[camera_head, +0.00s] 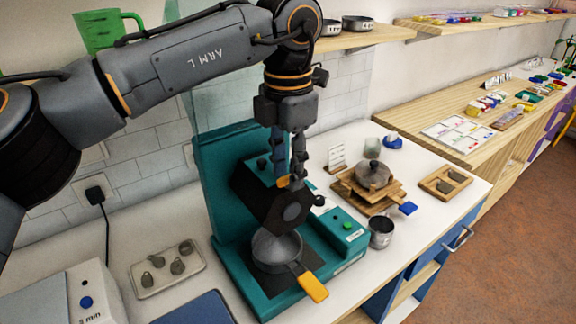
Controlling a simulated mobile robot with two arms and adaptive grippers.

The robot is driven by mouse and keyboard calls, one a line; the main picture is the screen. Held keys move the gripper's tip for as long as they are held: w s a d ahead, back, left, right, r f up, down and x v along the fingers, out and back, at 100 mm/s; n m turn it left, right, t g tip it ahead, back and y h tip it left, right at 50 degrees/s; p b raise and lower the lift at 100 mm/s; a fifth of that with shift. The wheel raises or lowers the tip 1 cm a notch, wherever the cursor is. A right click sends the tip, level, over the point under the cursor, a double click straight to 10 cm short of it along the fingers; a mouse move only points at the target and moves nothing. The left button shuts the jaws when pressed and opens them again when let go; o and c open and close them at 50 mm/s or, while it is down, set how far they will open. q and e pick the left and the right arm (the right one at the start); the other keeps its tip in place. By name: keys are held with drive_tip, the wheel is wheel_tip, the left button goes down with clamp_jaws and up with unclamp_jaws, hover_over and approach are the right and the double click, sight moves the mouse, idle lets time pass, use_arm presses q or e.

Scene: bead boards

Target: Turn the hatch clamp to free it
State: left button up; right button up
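A teal machine (222,160) stands on the white counter, with a dark tilted block (262,205) at its front. A small orange piece (283,182) shows at the top of this block and may be the hatch clamp's handle. My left gripper (290,180) points down from above, its fingertips at the orange piece. The fingers are close together and hide part of it, so I cannot tell whether they grip it. A metal pan (278,250) with an orange handle (313,287) sits below the block. My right gripper is not in view.
Right of the machine are a wooden stand (353,193) with a grey pot (373,175), a metal cup (381,232) and a wooden tray (445,191). A light tray (151,288) with small metal pieces lies at left. A shelf (360,39) runs above.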

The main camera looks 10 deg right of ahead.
use_arm(q)
wheel_tip(320, 180, up, 12)
idle(0.6)
